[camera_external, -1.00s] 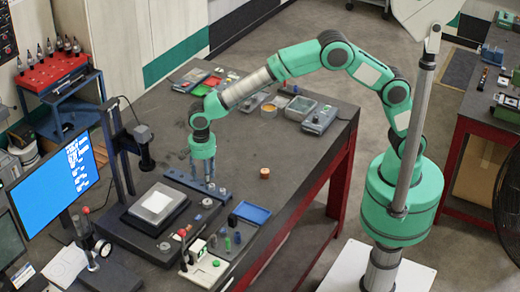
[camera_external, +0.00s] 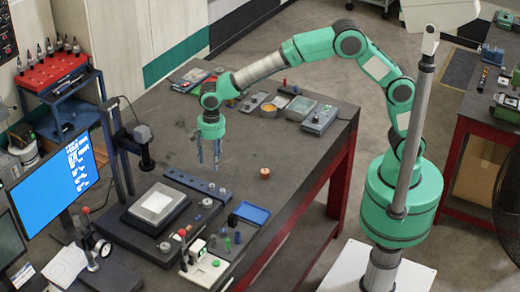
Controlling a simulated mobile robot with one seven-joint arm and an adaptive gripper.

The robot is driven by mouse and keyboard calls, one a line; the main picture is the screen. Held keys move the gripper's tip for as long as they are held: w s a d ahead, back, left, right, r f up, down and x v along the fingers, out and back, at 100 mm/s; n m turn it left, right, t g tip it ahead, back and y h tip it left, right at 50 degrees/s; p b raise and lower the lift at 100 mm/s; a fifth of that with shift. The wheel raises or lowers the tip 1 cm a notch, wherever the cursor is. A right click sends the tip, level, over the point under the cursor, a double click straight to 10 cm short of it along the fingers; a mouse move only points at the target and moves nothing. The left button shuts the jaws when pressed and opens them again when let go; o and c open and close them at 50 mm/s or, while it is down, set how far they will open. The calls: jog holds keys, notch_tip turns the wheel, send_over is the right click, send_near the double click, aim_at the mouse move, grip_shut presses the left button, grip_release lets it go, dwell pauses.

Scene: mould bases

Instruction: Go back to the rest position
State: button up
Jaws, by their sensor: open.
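My gripper (camera_external: 208,152) points down above the dark workbench (camera_external: 300,150), behind the grey bar at the back of the measuring stand's base. Its two grey fingers are apart with nothing between them. The gripper is raised clear of the bench top. My green and white arm arches from its base at the right over the bench.
A measuring stand with a pale block (camera_external: 157,204) is at the front left. A blue tray (camera_external: 251,212), small coloured pieces and a small orange-brown part (camera_external: 264,173) lie nearby. Boxes and trays (camera_external: 320,118) line the back. A monitor (camera_external: 55,190) stands left.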

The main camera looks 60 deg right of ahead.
jog(key=s+d+r+n+t+b, duration=0.15)
jog(key=s+d+r, duration=0.3)
jog(key=d, duration=0.45)
jog(key=s+d+r+n+b, duration=0.1)
jog(key=s+d+r+n, duration=0.3)
jog(key=d, duration=0.5)
jog(key=s+d+r+n+t+b, duration=0.1)
jog(key=s+d+r, duration=0.2)
jog(key=d+r, duration=0.45)
jog(key=s+d+f+n+t+b, duration=0.1)
jog(key=s+d+f+n+b, duration=0.1)
jog(key=s+d, duration=0.7)
jog(key=s+d+f+n+t+b, duration=0.1)
jog(key=s+d+f+n, duration=0.3)
jog(key=s+d, duration=0.5)
jog(key=s+b, duration=0.1)
jog(key=s, duration=0.3)
jog(key=shift+n+t, duration=0.25)
